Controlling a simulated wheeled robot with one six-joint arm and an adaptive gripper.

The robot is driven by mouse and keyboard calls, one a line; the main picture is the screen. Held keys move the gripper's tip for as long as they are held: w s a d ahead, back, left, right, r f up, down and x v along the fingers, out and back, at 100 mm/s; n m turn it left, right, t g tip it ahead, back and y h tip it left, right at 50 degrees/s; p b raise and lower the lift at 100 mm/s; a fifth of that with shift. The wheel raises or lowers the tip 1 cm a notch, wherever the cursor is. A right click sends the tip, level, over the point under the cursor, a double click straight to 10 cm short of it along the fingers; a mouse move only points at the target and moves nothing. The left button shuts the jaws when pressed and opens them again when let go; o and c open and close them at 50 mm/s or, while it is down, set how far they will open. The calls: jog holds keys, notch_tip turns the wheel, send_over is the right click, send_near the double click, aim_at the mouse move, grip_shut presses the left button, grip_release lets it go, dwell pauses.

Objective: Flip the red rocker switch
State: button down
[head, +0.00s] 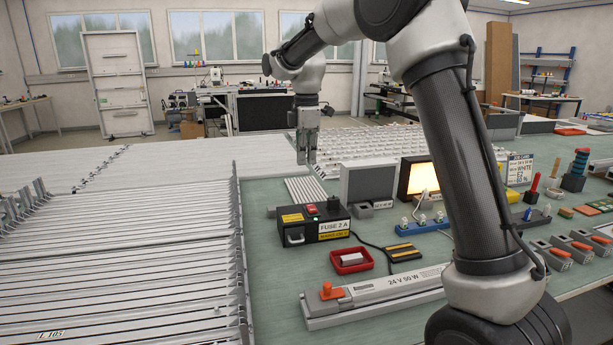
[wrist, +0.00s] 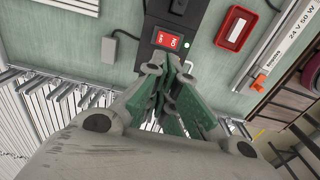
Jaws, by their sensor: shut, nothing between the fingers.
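The red rocker switch (head: 312,209) sits on top of a black box (head: 318,228) labelled "FUSE 2 A". In the wrist view the red switch (wrist: 167,40) shows OFF and ON lettering, just beyond my fingertips. My gripper (head: 307,158) points down, above and behind the box in the head view. Its green-padded fingers (wrist: 171,68) are shut and empty in the wrist view. The fingers look apart from the switch, though the exact gap is hard to judge. Which side of the rocker is pressed is too small to tell.
A red tray (head: 352,262) with a white block and a long 24 V 50 W unit (head: 385,290) lie near the box. A grey panel (head: 367,184) and a lit lamp panel (head: 419,178) stand behind. Long metal rails (head: 120,250) fill the left.

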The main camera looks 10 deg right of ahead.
aim_at(307, 206)
notch_tip(307, 206, down, 11)
jog(key=shift+f, duration=1)
jog(key=shift+w+f, duration=0.1)
jog(key=shift+f, duration=0.2)
